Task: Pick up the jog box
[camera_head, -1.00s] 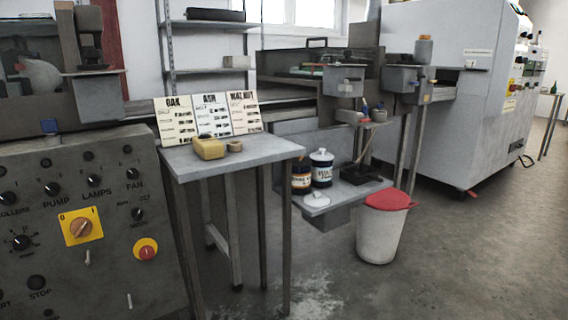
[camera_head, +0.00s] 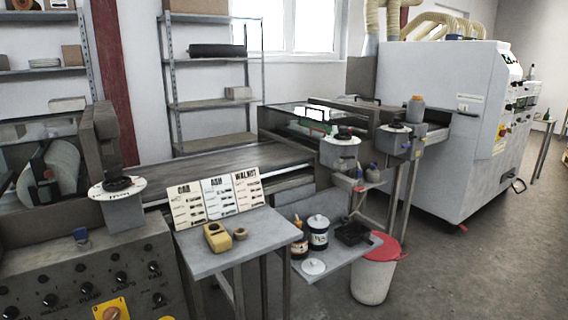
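A small yellow box with a dark mark on its top, which looks like the jog box (camera_head: 217,237), lies on the grey side table (camera_head: 262,238) in the head view. It sits near the table's left side, in front of the cards labelled OAK, ASH and WALNUT (camera_head: 217,198). A small tan ring-shaped thing (camera_head: 240,233) lies just right of it. Neither of my grippers is in view.
The control panel (camera_head: 70,282) stands at the left front. A conveyor (camera_head: 225,165) runs behind the table. A low shelf with jars (camera_head: 318,232) and a red-lidded bin (camera_head: 374,275) stand right of the table. Open floor (camera_head: 470,260) lies at the right.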

